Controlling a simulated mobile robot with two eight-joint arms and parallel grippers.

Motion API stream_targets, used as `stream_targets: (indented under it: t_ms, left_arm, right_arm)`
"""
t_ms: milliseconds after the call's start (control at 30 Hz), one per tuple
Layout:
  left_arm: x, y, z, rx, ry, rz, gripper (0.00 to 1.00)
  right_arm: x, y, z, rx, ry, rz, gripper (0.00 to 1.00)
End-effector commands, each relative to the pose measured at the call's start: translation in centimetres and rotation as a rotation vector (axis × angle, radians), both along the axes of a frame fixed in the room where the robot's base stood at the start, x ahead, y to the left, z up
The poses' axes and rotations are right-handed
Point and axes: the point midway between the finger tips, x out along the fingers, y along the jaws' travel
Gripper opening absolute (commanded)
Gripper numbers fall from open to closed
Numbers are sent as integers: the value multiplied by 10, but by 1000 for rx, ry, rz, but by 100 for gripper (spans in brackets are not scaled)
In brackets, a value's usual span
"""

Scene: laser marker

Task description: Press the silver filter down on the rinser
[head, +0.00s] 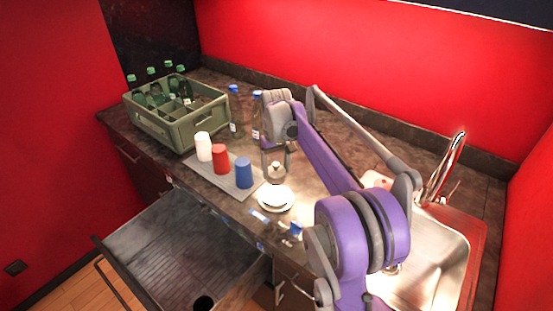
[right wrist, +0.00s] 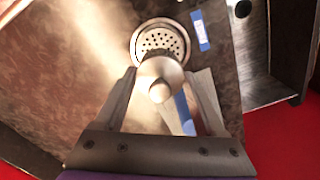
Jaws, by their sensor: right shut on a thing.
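The silver filter (right wrist: 160,78) is a small rounded metal piece with a knob, seen between the fingers of my right gripper (right wrist: 160,85) in the right wrist view. My right gripper (head: 275,163) is shut on it, pointing down over the counter in the head view. The rinser (right wrist: 161,36) is a round metal piece with a perforated plate, just beyond the filter. In the head view the rinser (head: 275,200) shows bright and pale below the gripper. The filter partly hides the rinser in the wrist view, so I cannot tell whether they touch. My left gripper is not in view.
White (head: 203,147), red (head: 221,159) and blue (head: 243,173) cups stand on a grey mat (head: 227,188) left of the rinser. A green crate (head: 187,129) of bottles stands farther left. A drawer (head: 165,250) is open in front. A sink (head: 435,250) lies right.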

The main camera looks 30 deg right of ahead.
Motion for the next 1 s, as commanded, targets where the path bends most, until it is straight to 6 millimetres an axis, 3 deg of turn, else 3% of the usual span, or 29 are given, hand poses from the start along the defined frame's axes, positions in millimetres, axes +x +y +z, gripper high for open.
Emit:
stream_targets:
  t_ms: [267,800,1000]
  left_arm:
    - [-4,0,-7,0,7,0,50]
    - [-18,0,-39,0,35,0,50]
    - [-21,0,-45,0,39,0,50]
  right_arm:
    - [0,0,-10,0,1,0,14]
    - [-1,0,-61,0,1,0,14]
    - [0,0,-72,0,0,0,14]
